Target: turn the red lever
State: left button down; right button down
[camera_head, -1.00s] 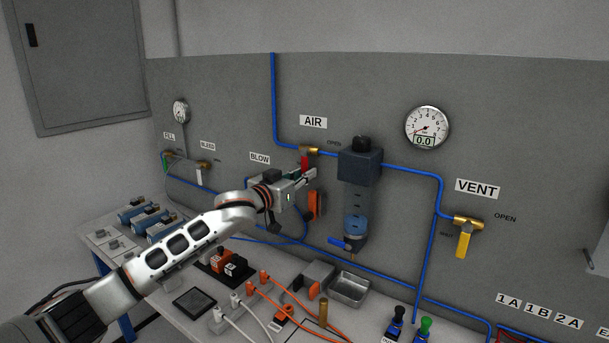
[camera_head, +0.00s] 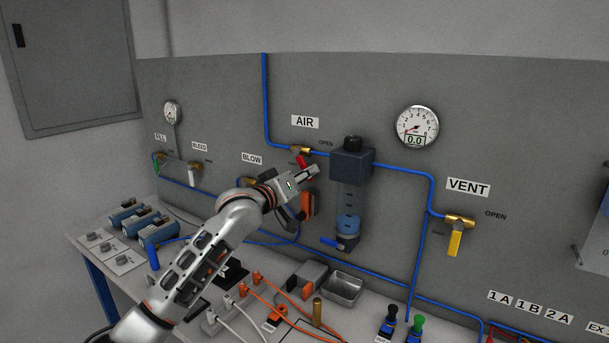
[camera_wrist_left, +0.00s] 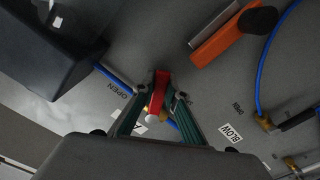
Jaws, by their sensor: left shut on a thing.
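The red lever (camera_head: 303,161) sits on the brass valve (camera_head: 299,149) under the AIR label on the grey panel. In the head view it slants down to the right, its lower end partly hidden by my left gripper (camera_head: 311,172). In the left wrist view the red lever (camera_wrist_left: 158,90) stands between the two fingertips of my left gripper (camera_wrist_left: 157,96), which is shut on it. My right gripper is in neither view.
A blue-bowled filter unit (camera_head: 350,185) stands close right of the lever. An orange-handled tool (camera_head: 307,205) hangs just below. The yellow VENT lever (camera_head: 455,241) is farther right. A bench with cables and a metal tray (camera_head: 344,288) lies below.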

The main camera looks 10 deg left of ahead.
pick_arm(q)
jog(key=shift+d, duration=0.1)
dwell(0.5)
jog(key=c, duration=2)
grip_release()
jog(key=v, duration=1.2)
jog(key=shift+s, duration=0.1)
